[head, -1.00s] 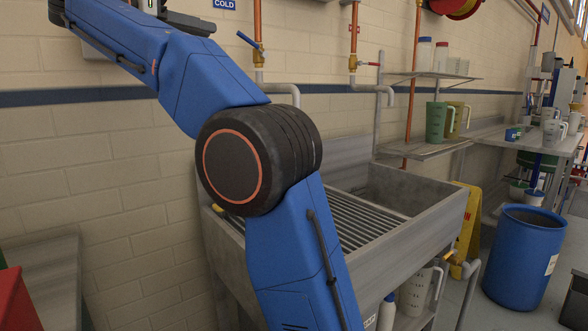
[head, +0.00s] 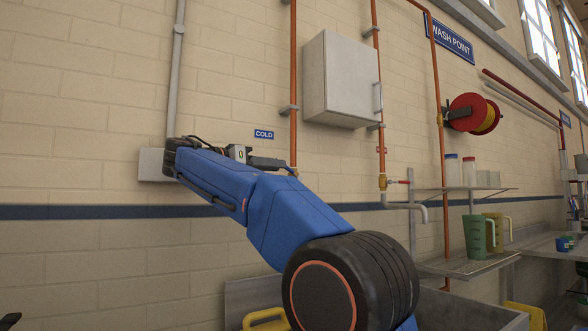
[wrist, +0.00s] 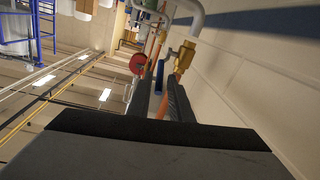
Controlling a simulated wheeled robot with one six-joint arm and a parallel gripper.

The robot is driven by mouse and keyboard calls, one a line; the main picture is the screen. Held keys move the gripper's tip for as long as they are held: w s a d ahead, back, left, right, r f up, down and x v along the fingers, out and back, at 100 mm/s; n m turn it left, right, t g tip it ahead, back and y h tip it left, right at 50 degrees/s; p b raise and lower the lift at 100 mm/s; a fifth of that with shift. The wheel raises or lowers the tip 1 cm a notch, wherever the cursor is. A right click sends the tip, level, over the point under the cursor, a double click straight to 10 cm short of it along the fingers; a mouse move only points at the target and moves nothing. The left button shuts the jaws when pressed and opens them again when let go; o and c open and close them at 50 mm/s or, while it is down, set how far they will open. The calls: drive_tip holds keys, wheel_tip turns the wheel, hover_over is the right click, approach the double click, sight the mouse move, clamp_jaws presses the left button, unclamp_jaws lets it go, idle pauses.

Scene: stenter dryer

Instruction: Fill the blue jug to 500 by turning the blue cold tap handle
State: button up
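My gripper (head: 272,163) is at the cold pipe, just under the small COLD sign (head: 264,134). In the wrist view its two dark fingers (wrist: 161,92) stand apart with a gap between them. The blue cold tap handle (wrist: 159,75) shows as a narrow blue strip in that gap, near the fingertips; I cannot tell whether it touches them. The brass valve (wrist: 186,55) and pale spout (wrist: 190,18) are beside the fingers. In the head view my arm and gripper hide the handle. I cannot make out the blue jug; my arm covers much of the sink.
A second tap with a red handle (head: 399,182) is to the right. A grey wall cabinet (head: 341,80) hangs above. A shelf holds a green jug (head: 478,236) and a yellowish jug (head: 498,231). A yellow loop-shaped thing (head: 265,319) shows at the bottom, partly cut off.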

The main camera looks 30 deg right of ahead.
sight(288, 167)
drive_tip(key=d, duration=0.7)
drive_tip(key=shift+w+d, duration=0.35)
drive_tip(key=shift+d, duration=0.05)
clamp_jaws()
